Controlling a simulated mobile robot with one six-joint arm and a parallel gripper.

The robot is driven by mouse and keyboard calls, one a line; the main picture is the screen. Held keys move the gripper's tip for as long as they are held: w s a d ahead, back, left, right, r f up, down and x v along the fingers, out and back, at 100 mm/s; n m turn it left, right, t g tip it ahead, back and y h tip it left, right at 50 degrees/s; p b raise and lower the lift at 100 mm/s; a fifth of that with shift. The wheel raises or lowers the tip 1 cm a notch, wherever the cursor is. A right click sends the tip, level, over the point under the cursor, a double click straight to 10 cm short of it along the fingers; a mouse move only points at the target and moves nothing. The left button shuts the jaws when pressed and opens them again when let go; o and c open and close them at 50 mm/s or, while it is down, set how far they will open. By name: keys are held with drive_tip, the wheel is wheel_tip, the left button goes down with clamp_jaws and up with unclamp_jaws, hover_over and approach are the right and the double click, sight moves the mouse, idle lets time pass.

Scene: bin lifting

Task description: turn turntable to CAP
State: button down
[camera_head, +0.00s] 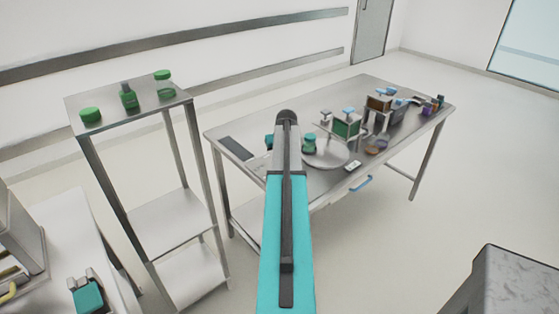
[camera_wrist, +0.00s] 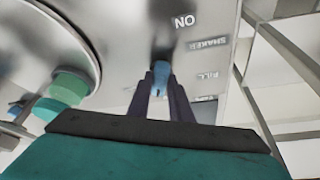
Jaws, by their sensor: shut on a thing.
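The turntable (camera_head: 325,156) is a round grey plate on the steel table; in the wrist view its curved edge fills the upper left (camera_wrist: 30,45). A green jar (camera_head: 309,144) stands on it in the head view. Green round items (camera_wrist: 68,88) show near its edge in the wrist view. My gripper (camera_wrist: 160,80) is shut on a small blue handle (camera_wrist: 159,76) beside the plate. Labels NO (camera_wrist: 185,21), SHAKER (camera_wrist: 208,43) and FILL (camera_wrist: 209,76) line the surface to its right. A lower label is partly hidden, and I cannot read CAP. My arm hides the gripper in the head view.
A steel shelf (camera_head: 122,97) with green-capped containers stands left of the table (camera_head: 225,137). Devices with blue handles, such as a green-fronted box (camera_head: 346,128), stand behind the plate. A grey block (camera_head: 515,280) is at the lower right. Open floor lies right of the table.

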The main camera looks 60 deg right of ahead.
drive_tip(key=m+g+h+b, duration=0.1)
drive_tip(key=m+b, duration=0.1)
drive_tip(key=m, duration=0.2)
drive_tip(key=shift+w+a+m, duration=0.1)
drive_tip(key=shift+w+m, duration=0.05)
drive_tip(key=shift+m, duration=0.15)
drive_tip(key=shift+m+g+h+b, duration=0.3)
drive_tip(key=shift+m+g+b, duration=0.45)
drive_tip(key=shift+m, duration=1.05)
drive_tip(key=shift+w, duration=0.1)
drive_tip(key=c, duration=1.6)
unclamp_jaws()
drive_tip(key=shift+a+r, duration=0.1)
drive_tip(key=shift+r, duration=0.05)
drive_tip(key=shift+b+v, duration=1.45)
drive_tip(key=shift+v, duration=5.3)
drive_tip(key=shift+w, duration=0.1)
